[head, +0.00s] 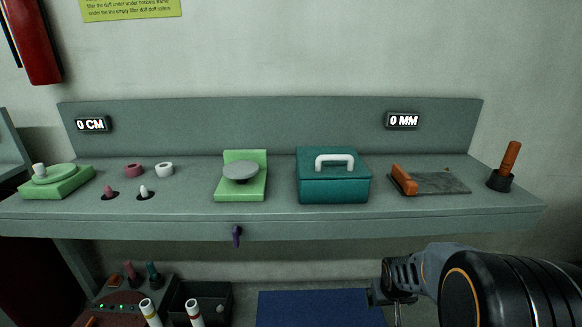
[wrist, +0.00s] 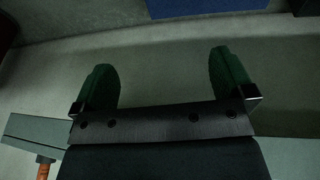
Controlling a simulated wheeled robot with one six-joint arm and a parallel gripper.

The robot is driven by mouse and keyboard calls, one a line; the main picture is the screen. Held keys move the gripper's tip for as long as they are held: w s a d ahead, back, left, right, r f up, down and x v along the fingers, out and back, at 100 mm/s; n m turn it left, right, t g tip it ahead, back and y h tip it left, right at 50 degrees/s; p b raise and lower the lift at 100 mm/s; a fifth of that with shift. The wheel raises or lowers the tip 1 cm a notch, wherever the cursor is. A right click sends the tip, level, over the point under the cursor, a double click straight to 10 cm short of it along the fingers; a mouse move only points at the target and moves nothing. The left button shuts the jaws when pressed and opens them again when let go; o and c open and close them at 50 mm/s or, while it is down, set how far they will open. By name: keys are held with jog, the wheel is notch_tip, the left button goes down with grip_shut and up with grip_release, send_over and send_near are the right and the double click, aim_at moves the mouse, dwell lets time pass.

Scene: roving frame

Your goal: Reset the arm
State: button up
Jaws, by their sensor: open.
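My gripper (wrist: 163,80) is open and empty, with its two green finger pads wide apart in the wrist view. In the head view my arm is at the lower right, in front of and below the grey bench (head: 300,232). The fingertips are hard to make out in the head view.
On the bench stand a green dial block (head: 58,182), a green block with a grey disc (head: 241,175), a teal box (head: 333,185), a grey plate with an orange bar (head: 440,183) and an orange-handled tool (head: 509,160). A blue mat (head: 320,308) lies below.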

jog(key=s+a+r+p, duration=0.3)
jog(key=r, duration=0.5)
jog(key=s+a+r+y+p, duration=0.1)
jog(key=s+a+r+p, duration=0.2)
jog(key=r, duration=0.5)
jog(key=s+a+r+p, duration=0.3)
jog(key=s+r+p, duration=0.1)
jog(key=r, duration=0.4)
jog(key=shift+s+a+r+y, duration=0.3)
jog(key=shift+s+r+y, duration=0.1)
jog(key=shift+s, duration=0.3)
jog(key=shift+s+a+r, duration=0.15)
jog(key=shift+s+r, duration=0.05)
jog(key=shift+s, duration=0.1)
jog(key=shift+c, duration=0.2)
